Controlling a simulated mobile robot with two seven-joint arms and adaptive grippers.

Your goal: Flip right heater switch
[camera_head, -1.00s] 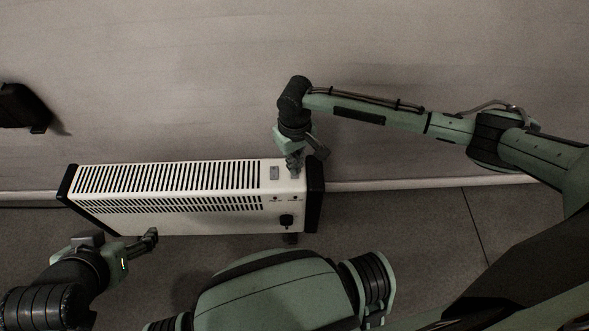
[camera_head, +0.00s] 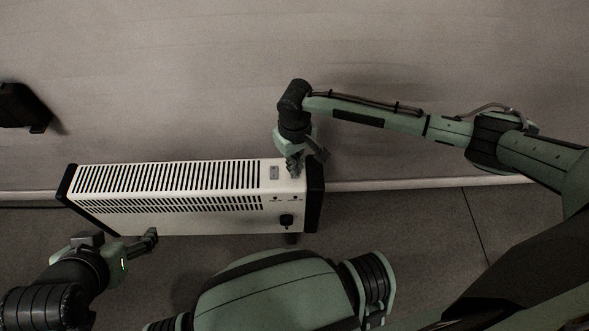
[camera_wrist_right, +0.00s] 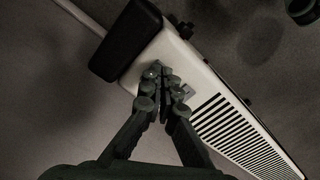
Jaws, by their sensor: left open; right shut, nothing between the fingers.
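A white heater (camera_head: 150,215) with black slotted vents and black end caps stands on the floor along the wall. A small grey switch plate (camera_head: 274,173) is on its top near the right end. My right gripper (camera_head: 294,170) is shut and empty, with its fingertips at the heater's top, just right of the plate. In the right wrist view, the shut fingers (camera_wrist_right: 160,72) cover part of the white top (camera_wrist_right: 178,50) and of the grey plate (camera_wrist_right: 187,90). I cannot tell if they touch the switch. My left gripper (camera_head: 150,240) is open near the heater's lower left front.
A black knob (camera_head: 286,221) and two small marks sit on the heater's front at the right. A dark object (camera_head: 22,107) is at the left on the wall. Bare floor (camera_head: 420,230) lies right of the heater.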

